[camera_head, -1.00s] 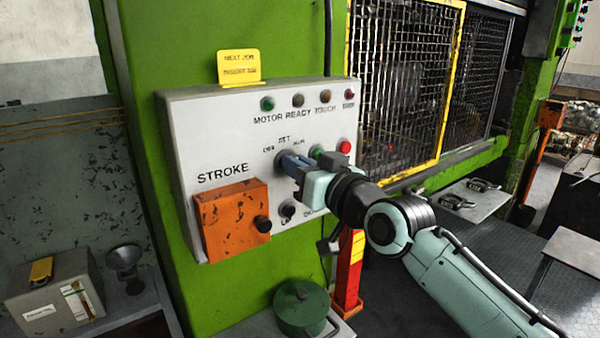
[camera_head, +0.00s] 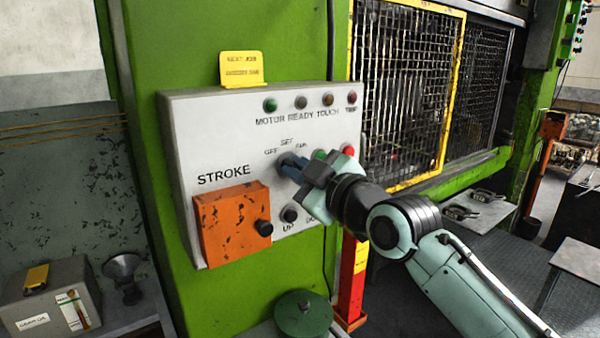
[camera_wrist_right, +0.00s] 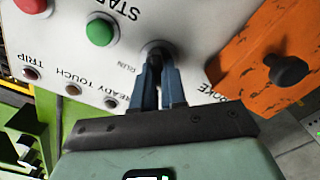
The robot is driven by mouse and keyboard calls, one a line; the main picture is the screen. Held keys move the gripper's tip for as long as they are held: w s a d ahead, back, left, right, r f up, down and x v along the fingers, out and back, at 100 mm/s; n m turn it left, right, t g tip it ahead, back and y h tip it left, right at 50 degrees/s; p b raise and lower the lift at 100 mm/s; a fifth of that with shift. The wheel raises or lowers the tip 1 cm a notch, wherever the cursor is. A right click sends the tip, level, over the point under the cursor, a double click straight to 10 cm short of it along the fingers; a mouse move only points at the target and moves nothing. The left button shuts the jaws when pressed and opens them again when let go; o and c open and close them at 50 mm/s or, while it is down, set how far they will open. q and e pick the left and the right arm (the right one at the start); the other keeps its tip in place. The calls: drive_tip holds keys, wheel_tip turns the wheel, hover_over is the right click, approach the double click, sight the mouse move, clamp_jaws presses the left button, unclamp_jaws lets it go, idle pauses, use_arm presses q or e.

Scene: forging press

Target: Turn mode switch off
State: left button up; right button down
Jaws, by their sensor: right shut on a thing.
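The mode switch (camera_wrist_right: 157,52) is a dark rotary knob on the light grey control panel (camera_head: 190,130), with OFF, SET and RUN lettering around it. My right gripper (camera_head: 287,163) reaches in from the right, its blue fingers shut on the knob. In the right wrist view the two fingers (camera_wrist_right: 160,80) stand on either side of the knob, which is mostly hidden between them. The gripper looks rolled over against the panel. The exact direction in which the knob points cannot be made out. My left gripper is not in view.
An orange STROKE box (camera_head: 228,225) with a black knob (camera_head: 264,228) sits left of the switch. A green button (camera_wrist_right: 100,31) and a red button (camera_head: 348,151) are close beside my gripper. Indicator lamps line the panel top. A mesh guard (camera_head: 405,95) stands to the right.

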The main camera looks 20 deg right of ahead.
drive_tip(key=shift+n, duration=0.6)
drive_tip(key=c, duration=1.2)
unclamp_jaws()
drive_tip(key=shift+b+v, duration=1.9)
drive_tip(key=shift+v, duration=4.8)
